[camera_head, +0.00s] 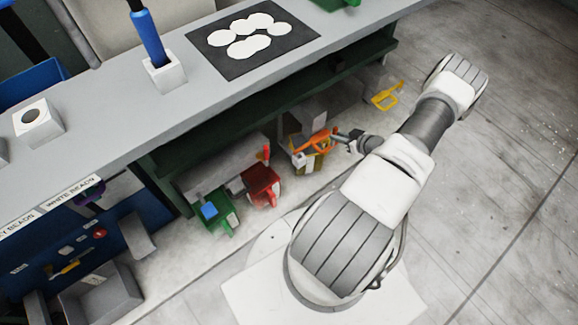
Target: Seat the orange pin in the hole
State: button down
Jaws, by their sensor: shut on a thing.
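My gripper (341,137) is at the end of my arm, in front of the low shelf under the bench. It is shut on the orange pin (317,142), which points left, roughly level, over a yellow bin; the fingertips are small here and partly hidden. A white block with a dark round hole (36,115) stands on the bench at the far left, its hole empty and facing up. Another white block (165,76) on the bench has a blue pin (149,38) standing upright in it. My gripper is apart from both blocks.
The grey bench top (108,103) runs diagonally, with a dark mat (292,57) bearing several white discs. Below are a yellow bin (309,163), a red bin (262,184) and a green bin (219,221). A yellow-handled item (387,96) lies further right. Floor at right is clear.

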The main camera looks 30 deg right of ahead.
send_over(298, 152)
jog(key=s, duration=0.3)
notch_tip(298, 152, down, 8)
jog(key=shift+d+r, duration=0.1)
jog(key=shift+r, duration=0.05)
jog(key=shift+f+b, duration=0.95)
jog(key=shift+f, duration=1)
jog(key=shift+f, duration=0.1)
jog(key=shift+f+b, duration=0.15)
jog(key=shift+b, duration=0.15)
jog(key=c, duration=0.8)
grip_release()
jog(key=shift+c, duration=0.2)
